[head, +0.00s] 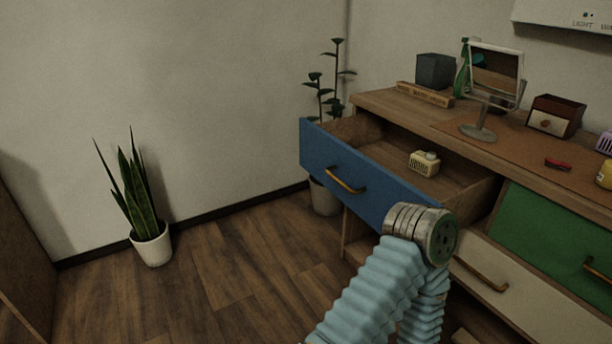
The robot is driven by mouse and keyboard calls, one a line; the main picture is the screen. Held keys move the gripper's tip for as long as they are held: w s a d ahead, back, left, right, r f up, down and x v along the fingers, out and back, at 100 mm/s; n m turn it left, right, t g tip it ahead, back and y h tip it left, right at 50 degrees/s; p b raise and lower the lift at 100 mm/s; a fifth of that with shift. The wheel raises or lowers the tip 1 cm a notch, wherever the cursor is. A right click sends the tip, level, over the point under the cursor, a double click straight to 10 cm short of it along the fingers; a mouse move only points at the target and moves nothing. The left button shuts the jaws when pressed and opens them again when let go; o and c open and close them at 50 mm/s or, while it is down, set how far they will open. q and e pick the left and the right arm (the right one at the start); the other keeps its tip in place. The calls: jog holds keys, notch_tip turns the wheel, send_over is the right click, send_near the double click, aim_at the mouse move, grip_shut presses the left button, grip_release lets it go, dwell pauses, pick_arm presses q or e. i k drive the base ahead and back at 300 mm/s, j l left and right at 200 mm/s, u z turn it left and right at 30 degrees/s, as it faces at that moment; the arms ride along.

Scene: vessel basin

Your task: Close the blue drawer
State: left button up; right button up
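The blue drawer (358,180) of the wooden dresser is pulled well open. Its blue front has a brass handle (345,181), and a small cream object (424,163) with a ribbed side lies inside. One of my arms, with light blue ribbed sleeves and a round metal joint, rises from the bottom and covers the lower right corner of the blue front. I cannot tell whether it touches the drawer. Neither gripper shows in the head view.
A green drawer front (545,235) and a cream drawer front (525,290) are to the right. The dresser top holds a mirror (494,75), a dark grey cube (436,71) and a small drawer box (555,116). A potted plant (151,244) stands left on open wooden floor.

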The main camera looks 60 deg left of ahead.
aim_at(362, 159)
jog(key=i+j+u, duration=0.1)
jog(key=u, duration=0.3)
jog(key=i+u, duration=0.1)
jog(key=u, duration=0.3)
jog(key=i+j+u, duration=0.1)
jog(key=u, duration=0.3)
jog(key=i+u, duration=0.15)
jog(key=u, duration=0.25)
jog(key=i+l+u, duration=0.1)
jog(key=u, duration=0.3)
jog(key=k+j+z, duration=0.15)
jog(key=k+j, duration=0.05)
